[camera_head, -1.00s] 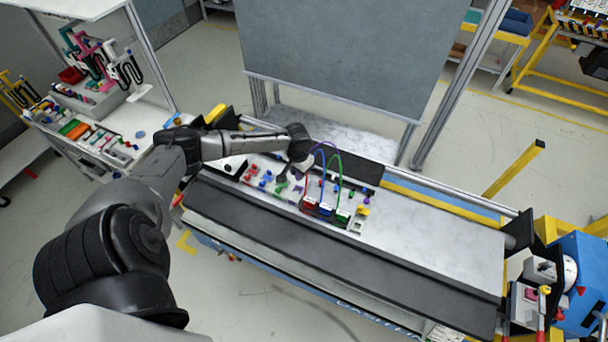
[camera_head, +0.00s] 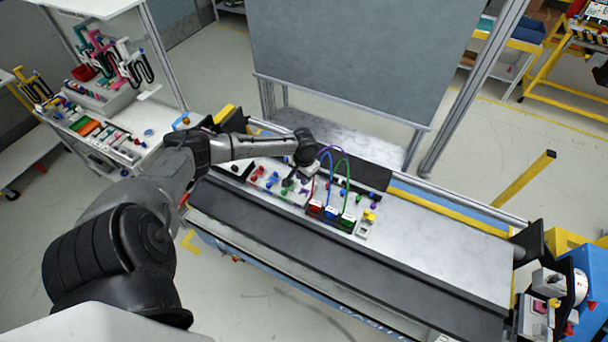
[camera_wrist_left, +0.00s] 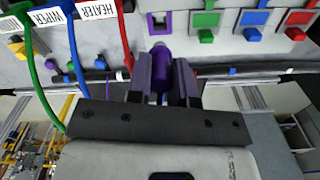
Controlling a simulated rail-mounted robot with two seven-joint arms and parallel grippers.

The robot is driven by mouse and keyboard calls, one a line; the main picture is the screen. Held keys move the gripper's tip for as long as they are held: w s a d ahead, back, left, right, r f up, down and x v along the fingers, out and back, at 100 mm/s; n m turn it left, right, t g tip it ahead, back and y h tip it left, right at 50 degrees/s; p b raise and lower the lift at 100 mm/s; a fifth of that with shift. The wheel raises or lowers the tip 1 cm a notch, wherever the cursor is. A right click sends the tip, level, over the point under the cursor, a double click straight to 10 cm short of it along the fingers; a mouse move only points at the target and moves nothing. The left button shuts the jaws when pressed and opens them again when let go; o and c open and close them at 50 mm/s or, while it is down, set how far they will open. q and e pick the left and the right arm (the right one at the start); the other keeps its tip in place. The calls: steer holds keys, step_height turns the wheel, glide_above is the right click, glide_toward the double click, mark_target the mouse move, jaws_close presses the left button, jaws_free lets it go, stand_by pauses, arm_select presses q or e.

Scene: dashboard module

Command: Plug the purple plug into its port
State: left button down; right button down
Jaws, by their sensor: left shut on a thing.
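The purple plug (camera_wrist_left: 160,62) is upright in the left wrist view, between the two dark fingers of my left gripper (camera_wrist_left: 161,80), which is shut on it. Just beyond its tip is the purple-edged port (camera_wrist_left: 158,22) on the pale panel. The plug and port are roughly in line, and I cannot tell whether they touch. In the head view my left gripper (camera_head: 291,180) is low over the panel (camera_head: 275,180), left of the looped cables, and the plug is too small there to make out. My right gripper is not in view.
Green (camera_wrist_left: 207,19), blue (camera_wrist_left: 254,18) and red (camera_wrist_left: 298,18) ports line up right of the purple one. Left of the gripper are green, blue and red cables (camera_wrist_left: 125,40) and labels reading WIPER and HEATER. The conveyor's right half (camera_head: 440,235) is clear.

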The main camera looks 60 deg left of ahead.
arm_select(q)
steer(key=shift+f+b, duration=0.95)
steer(key=shift+f, duration=1.1)
steer(key=shift+p, duration=0.4)
steer(key=shift+p, duration=0.3)
stand_by(0.3)
steer(key=shift+p, duration=0.35)
steer(key=shift+f, duration=0.1)
stand_by(0.4)
steer(key=shift+f+b, duration=0.6)
steer(key=shift+f, duration=0.55)
steer(key=shift+r, duration=0.1)
